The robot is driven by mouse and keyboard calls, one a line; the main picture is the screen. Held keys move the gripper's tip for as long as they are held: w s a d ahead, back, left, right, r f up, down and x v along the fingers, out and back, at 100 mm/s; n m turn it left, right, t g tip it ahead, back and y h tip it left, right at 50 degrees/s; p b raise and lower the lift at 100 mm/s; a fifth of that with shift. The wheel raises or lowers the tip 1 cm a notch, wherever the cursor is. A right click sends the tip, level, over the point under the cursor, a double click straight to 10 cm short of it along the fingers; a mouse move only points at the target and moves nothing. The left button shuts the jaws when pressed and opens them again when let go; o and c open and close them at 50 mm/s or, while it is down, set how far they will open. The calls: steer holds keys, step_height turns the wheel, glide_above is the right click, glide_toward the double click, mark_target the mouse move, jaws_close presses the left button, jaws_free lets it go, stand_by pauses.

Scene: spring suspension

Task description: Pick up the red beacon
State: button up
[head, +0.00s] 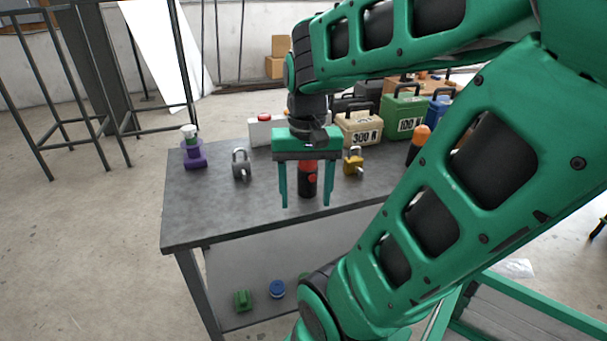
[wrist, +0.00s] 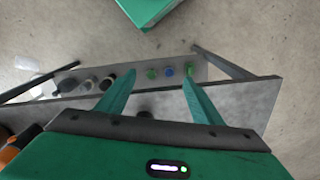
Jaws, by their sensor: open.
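The red beacon (head: 308,183), with a red top and a black lower body, stands upright on the grey table. My gripper (head: 306,204) is open and points down, with the beacon showing between its two green fingers in the head view. The gripper's crossbar covers part of the beacon's top. I cannot tell from these frames how far the fingers are from it in depth. In the wrist view the open fingers (wrist: 158,72) have nothing gripped between them, and I cannot make out the beacon.
A grey padlock (head: 241,166) and a brass padlock (head: 353,163) stand either side. Behind are a white box (head: 264,131), a tan case (head: 358,127) and a green case (head: 402,113). A purple-based item (head: 194,158) stands far left. The table's front-left top (head: 205,215) is clear.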

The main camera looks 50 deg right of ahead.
steer(key=w+d+r+m, duration=0.6)
steer(key=w+d+m, duration=0.1)
steer(key=m, duration=0.1)
step_height(320, 180, up, 3)
steer(key=m, duration=0.6)
glide_above(308, 172)
steer(key=w+d, duration=0.2)
steer(key=shift+s+d+r, duration=0.1)
steer(key=shift+r, duration=0.05)
steer(key=shift+d+f, duration=0.1)
steer(key=shift+f, duration=0.25)
step_height(308, 172, down, 10)
steer(key=shift+r, duration=0.1)
steer(key=shift+c, duration=0.3)
jaws_close()
